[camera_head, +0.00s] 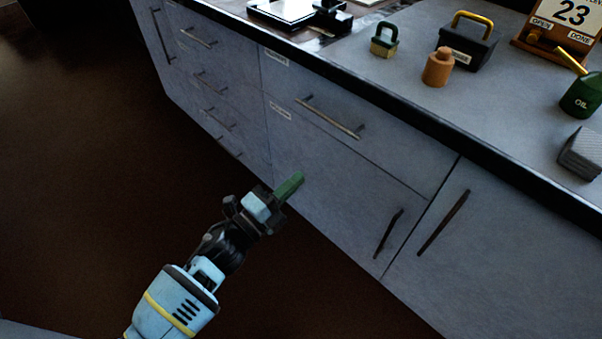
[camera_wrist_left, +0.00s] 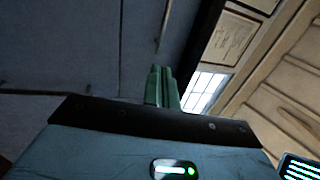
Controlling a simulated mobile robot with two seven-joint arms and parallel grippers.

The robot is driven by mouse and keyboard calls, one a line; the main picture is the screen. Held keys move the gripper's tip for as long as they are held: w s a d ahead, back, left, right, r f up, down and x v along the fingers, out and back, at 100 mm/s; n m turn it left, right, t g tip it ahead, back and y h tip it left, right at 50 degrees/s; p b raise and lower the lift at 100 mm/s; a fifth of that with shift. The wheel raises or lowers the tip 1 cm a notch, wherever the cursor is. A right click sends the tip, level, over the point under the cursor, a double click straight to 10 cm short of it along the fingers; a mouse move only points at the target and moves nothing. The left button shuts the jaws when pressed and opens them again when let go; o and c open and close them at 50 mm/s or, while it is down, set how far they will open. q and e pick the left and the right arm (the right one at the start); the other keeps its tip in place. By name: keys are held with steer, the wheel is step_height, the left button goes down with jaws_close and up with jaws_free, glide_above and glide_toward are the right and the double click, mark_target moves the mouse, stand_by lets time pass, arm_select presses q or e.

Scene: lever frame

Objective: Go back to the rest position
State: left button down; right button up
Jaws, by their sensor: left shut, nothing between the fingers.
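My left gripper (camera_head: 290,187) is in the lower middle of the head view, in front of the grey cabinet fronts and below the counter top. Its green fingers are together with nothing between them. In the left wrist view the same gripper's fingers (camera_wrist_left: 162,88) stand side by side, closed and empty. My right gripper is not in either view.
A grey cabinet (camera_head: 330,160) with bar handles runs diagonally. On its counter are a padlock (camera_head: 383,46), an orange-brown weight (camera_head: 438,68), a dark box with yellow handle (camera_head: 468,45), a green oil can (camera_head: 582,97) and a grey block (camera_head: 582,152). The dark floor (camera_head: 90,200) at left is clear.

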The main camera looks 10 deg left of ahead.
arm_select(q)
steer(key=shift+s, duration=0.1)
